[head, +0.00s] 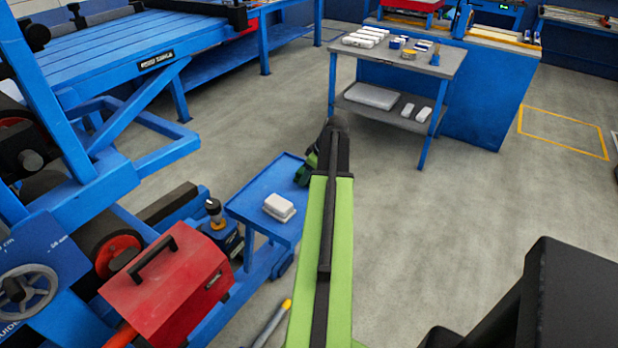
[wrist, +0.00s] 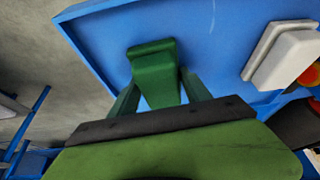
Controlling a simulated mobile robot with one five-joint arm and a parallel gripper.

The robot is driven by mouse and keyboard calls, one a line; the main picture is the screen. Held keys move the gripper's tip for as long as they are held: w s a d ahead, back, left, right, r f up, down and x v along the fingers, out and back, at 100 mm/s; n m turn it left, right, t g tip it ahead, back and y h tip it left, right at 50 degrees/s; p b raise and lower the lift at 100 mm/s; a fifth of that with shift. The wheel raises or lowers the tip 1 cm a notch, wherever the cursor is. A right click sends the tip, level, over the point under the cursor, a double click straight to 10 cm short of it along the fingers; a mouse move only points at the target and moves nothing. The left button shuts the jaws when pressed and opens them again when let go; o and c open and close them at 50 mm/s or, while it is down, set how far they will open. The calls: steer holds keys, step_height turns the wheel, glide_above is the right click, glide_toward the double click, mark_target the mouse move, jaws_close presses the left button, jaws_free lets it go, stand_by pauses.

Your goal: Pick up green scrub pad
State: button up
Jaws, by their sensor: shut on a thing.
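The green scrub pad (wrist: 153,66) is between the fingertips of my gripper (wrist: 155,85) in the wrist view, and the gripper is shut on it. The pad is over the blue tray-topped stand (wrist: 105,45); I cannot tell whether it touches the surface. In the head view my gripper (head: 304,172) is at the right edge of the blue stand (head: 255,200), mostly hidden behind my own arm. The pad cannot be made out clearly there.
A white box (head: 279,207) sits on the blue stand, left of my gripper. A red toolbox (head: 168,285) is at the lower left. A blue-legged table (head: 440,62) with small white items stands farther back. Open floor (head: 430,215) lies to the right.

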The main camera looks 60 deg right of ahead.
steer(key=shift+r+p, duration=0.45)
steer(key=shift+p, duration=0.05)
step_height(320, 180, up, 4)
steer(key=p, duration=0.4)
steer(key=s+r+p, duration=0.2)
steer(key=s, duration=0.2)
steer(key=s+d+r+p, duration=0.1)
steer(key=s+r+p, duration=0.1)
steer(key=s, duration=0.1)
steer(key=s+r+p, duration=0.2)
steer(key=s, duration=0.2)
steer(key=shift+s+d, duration=0.25)
steer(key=shift+s, duration=0.05)
steer(key=o, duration=0.8)
steer(key=shift+c, duration=0.2)
steer(key=c, duration=0.6)
steer(key=shift+o, duration=0.2)
